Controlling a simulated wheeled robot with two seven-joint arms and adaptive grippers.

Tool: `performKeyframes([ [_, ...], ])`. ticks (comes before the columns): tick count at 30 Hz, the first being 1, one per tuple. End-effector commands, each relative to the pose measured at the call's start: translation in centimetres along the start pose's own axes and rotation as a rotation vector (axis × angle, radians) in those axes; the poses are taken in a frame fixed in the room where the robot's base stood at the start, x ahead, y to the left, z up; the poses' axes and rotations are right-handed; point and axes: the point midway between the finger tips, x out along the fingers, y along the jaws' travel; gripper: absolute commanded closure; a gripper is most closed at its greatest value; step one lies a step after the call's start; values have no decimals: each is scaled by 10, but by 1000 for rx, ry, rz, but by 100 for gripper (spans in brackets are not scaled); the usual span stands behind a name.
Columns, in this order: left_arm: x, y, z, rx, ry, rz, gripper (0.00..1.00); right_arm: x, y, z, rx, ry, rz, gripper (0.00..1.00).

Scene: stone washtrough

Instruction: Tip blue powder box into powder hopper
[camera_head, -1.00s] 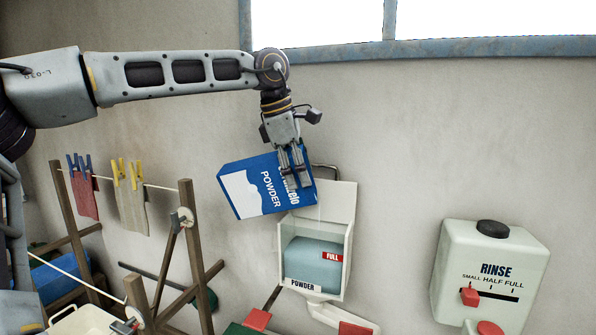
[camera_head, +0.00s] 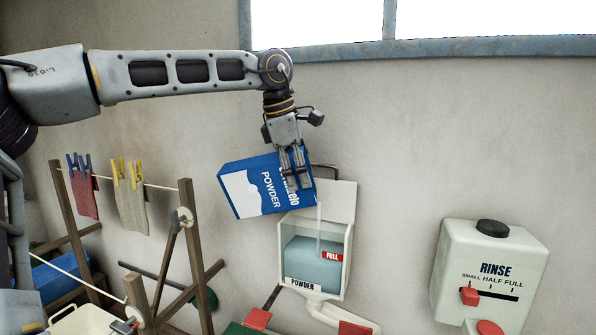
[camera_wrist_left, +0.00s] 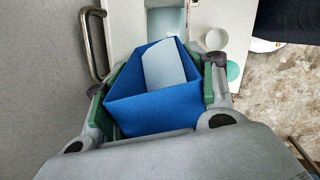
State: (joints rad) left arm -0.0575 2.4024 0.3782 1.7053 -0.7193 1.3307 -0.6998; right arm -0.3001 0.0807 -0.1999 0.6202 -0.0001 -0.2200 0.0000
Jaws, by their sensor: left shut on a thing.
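The blue powder box (camera_head: 253,190), with white lettering, is tilted in the head view, its right end above the powder hopper (camera_head: 347,262). My left gripper (camera_head: 298,184) is shut on the box and points down. A thin pale stream (camera_head: 319,222) runs from the box's right end into the open hopper top. Pale blue powder (camera_head: 312,262) shows behind the hopper's window, its surface above the red FULL label (camera_head: 332,255). In the left wrist view the box (camera_wrist_left: 155,108) sits between the fingers, with pale powder inside. My right gripper is not in view.
A metal handle (camera_wrist_left: 94,40) is on the wall left of the box in the wrist view. A rinse dispenser (camera_head: 490,270) is mounted at the right. A wooden rack (camera_head: 194,240) with pegged cloths stands left. Bare wall separates hopper and dispenser.

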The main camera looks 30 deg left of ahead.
Motion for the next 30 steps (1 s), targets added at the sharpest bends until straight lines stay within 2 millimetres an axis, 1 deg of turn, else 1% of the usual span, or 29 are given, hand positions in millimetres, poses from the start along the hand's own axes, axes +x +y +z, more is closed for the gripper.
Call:
performKeyframes([
  [15, 10, -2, 3, 16, 65, 1, 100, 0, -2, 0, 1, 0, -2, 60],
  [30, 11, -3, 3, 18, 71, 1, 100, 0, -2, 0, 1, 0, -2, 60],
])
